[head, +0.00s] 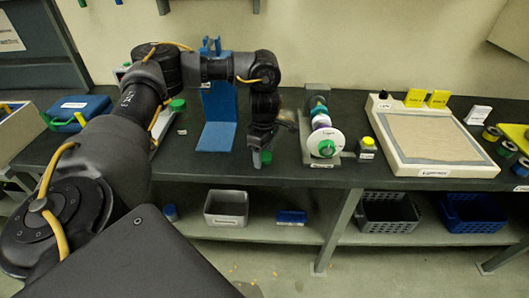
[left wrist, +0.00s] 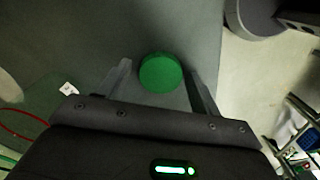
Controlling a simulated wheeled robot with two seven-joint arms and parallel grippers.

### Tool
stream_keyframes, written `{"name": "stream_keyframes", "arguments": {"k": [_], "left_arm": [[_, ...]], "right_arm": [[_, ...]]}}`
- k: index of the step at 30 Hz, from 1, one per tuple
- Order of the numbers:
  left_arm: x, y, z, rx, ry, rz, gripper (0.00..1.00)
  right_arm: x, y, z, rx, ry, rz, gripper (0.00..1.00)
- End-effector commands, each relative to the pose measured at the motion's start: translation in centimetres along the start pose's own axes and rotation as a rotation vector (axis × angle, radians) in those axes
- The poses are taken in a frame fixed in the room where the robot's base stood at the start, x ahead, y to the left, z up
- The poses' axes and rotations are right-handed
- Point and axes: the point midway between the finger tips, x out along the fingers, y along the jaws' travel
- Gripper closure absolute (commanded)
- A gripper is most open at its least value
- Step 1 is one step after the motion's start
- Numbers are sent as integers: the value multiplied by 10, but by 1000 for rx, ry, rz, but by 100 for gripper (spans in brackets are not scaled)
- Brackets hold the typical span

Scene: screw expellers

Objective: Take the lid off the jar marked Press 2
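A round green lid (left wrist: 160,73) lies between the two finger tips of my left gripper (left wrist: 160,85) in the left wrist view. The fingers stand apart, with a narrow gap on the lid's left side. The jar body and any Press 2 mark are hidden or too small to read. Another green-topped thing (head: 178,104) stands behind my left forearm. My right gripper is not in view.
A blue stand (head: 217,130) is behind the left gripper. A holder with coloured discs (head: 325,142) and a small yellow-capped jar (head: 367,147) stand to its right. A sand-coloured tray (head: 430,172) is farther right. Bins sit on the shelf below.

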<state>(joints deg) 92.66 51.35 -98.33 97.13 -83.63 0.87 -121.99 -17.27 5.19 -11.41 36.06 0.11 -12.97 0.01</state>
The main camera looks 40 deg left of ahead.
Motion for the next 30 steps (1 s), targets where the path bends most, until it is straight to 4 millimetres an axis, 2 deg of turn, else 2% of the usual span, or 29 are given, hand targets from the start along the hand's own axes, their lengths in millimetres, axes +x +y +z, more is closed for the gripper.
{"name": "stream_keyframes", "arguments": {"k": [7, 11, 14, 24, 30], "left_arm": [[0, 0, 0, 0, 0, 0, 34], [-7, 0, 0, 0, 0, 2, 34], [-22, 1, 0, 1, 0, 4, 34], [-92, 1, 0, 1, 1, 6, 34], [-117, 1, 0, 1, 0, 3, 34]], "right_arm": [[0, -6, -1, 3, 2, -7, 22], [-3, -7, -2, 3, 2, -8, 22], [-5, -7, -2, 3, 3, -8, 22], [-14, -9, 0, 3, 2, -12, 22], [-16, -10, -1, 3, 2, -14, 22]]}}
